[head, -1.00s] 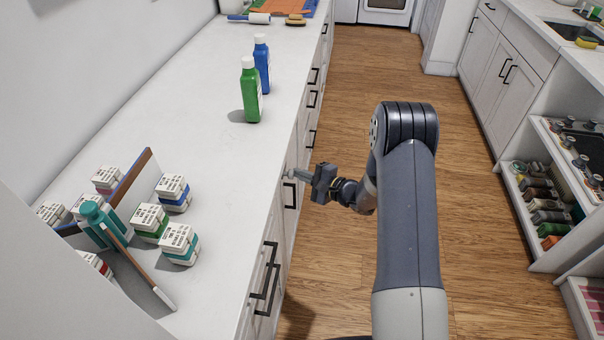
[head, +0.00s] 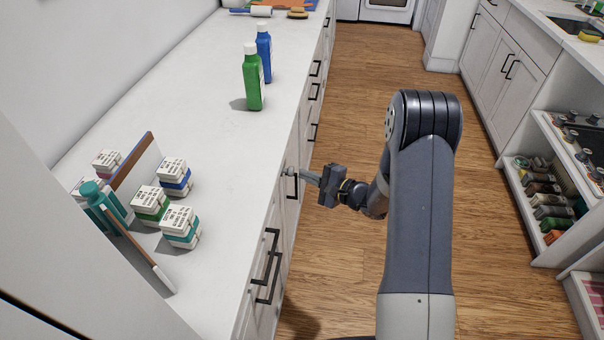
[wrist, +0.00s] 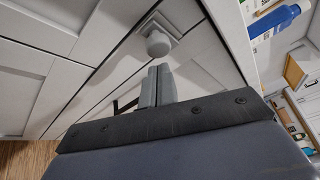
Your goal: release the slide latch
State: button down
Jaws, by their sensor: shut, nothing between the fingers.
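The slide latch shows in the wrist view as a pale grey round knob (wrist: 159,43) on a square plate, mounted on the white cabinet front. In the head view the knob (head: 290,171) is a small light spot at the counter's front edge, by the fingertips. My gripper (wrist: 157,72) is shut and empty, its two fingers side by side just short of the knob in the wrist view. In the head view my gripper (head: 303,176) reaches left to the cabinet front. Whether the fingertips touch the knob I cannot tell.
Black bar handles (head: 267,266) stick out from the drawer fronts nearby. On the white counter (head: 205,150) stand a green bottle (head: 252,78), a blue bottle (head: 264,52) and several small boxes (head: 181,228). The wooden floor (head: 345,120) beyond my arm is clear.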

jog(key=v, duration=0.8)
jog(key=shift+d+b, duration=0.25)
jog(key=shift+b, duration=0.2)
